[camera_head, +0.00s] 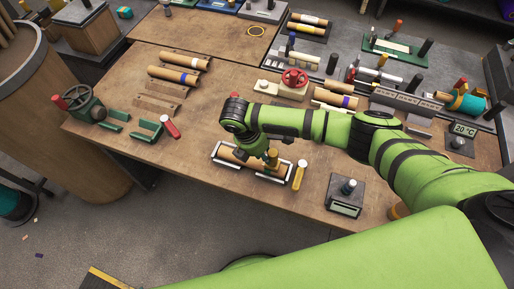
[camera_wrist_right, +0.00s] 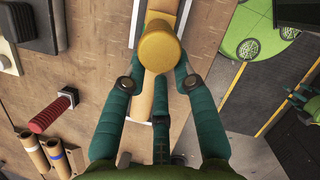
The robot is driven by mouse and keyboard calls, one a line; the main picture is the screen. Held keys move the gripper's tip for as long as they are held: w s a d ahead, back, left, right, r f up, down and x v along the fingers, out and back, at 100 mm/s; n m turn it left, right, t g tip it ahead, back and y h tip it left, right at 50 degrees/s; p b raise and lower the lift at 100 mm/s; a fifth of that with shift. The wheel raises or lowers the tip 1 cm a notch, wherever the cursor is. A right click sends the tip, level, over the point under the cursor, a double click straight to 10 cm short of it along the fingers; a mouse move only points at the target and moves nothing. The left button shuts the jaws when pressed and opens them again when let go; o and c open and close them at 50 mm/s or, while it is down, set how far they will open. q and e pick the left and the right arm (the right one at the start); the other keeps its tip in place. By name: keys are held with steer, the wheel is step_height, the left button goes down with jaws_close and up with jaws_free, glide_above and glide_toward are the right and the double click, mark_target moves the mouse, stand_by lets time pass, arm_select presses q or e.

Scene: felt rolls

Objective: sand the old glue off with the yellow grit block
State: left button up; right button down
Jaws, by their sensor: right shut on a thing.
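My right gripper (camera_head: 262,150) reaches down from the right over a brown roll (camera_head: 233,157) lying in a pale metal cradle at the table's near edge. In the right wrist view the teal fingers of my right gripper (camera_wrist_right: 160,72) are closed around the yellow grit block (camera_wrist_right: 160,48), which has a round knob-like top. The block also shows in the head view (camera_head: 272,154), small, at the roll. Whether its underside touches the roll is hidden. I cannot make out the old glue. My left gripper is not in view.
A yellow-handled tool (camera_head: 299,175) lies just right of the cradle, with a grey scale (camera_head: 345,195) beyond it. A green clamp (camera_head: 148,130) and a red-handled tool (camera_head: 170,127) lie left. Banded rolls (camera_head: 180,75) rest at the back left.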

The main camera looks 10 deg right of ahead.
steer(key=shift+s+d, duration=0.25)
steer(key=shift+d, duration=0.15)
steer(key=shift+w+a, duration=0.1)
steer(key=shift+a, duration=0.05)
steer(key=w+a+b, duration=0.1)
steer(key=w+a, duration=0.1)
steer(key=a, duration=0.1)
steer(key=shift+f+b, duration=0.15)
steer(key=shift+b, duration=0.2)
